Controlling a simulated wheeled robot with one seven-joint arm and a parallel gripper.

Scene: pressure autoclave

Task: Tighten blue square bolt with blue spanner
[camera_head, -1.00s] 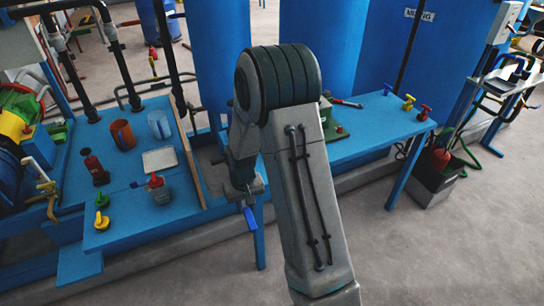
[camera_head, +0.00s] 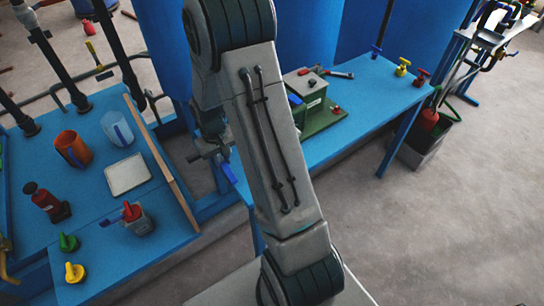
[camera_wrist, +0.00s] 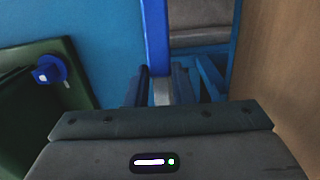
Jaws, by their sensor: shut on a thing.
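My gripper (camera_head: 222,152) is shut on the blue spanner (camera_head: 229,172), over the gap between the two blue tables. In the wrist view the spanner's blue handle (camera_wrist: 156,40) runs up from between the fingers (camera_wrist: 161,92). A small blue part (camera_wrist: 48,71), which looks like the blue bolt, sits on a green plate at the left of the wrist view, apart from the spanner. In the head view a blue part (camera_head: 295,99) shows on the green block device (camera_head: 307,90), partly behind my arm. Its square shape is too small to make out.
A wooden edge board (camera_head: 160,165) borders the left table, which carries an orange cup (camera_head: 73,149), a clear blue cup (camera_head: 117,128), a white tray (camera_head: 128,174) and a red bottle (camera_head: 46,202). Blue tanks stand behind. A red-handled tool (camera_head: 338,74) lies on the right table.

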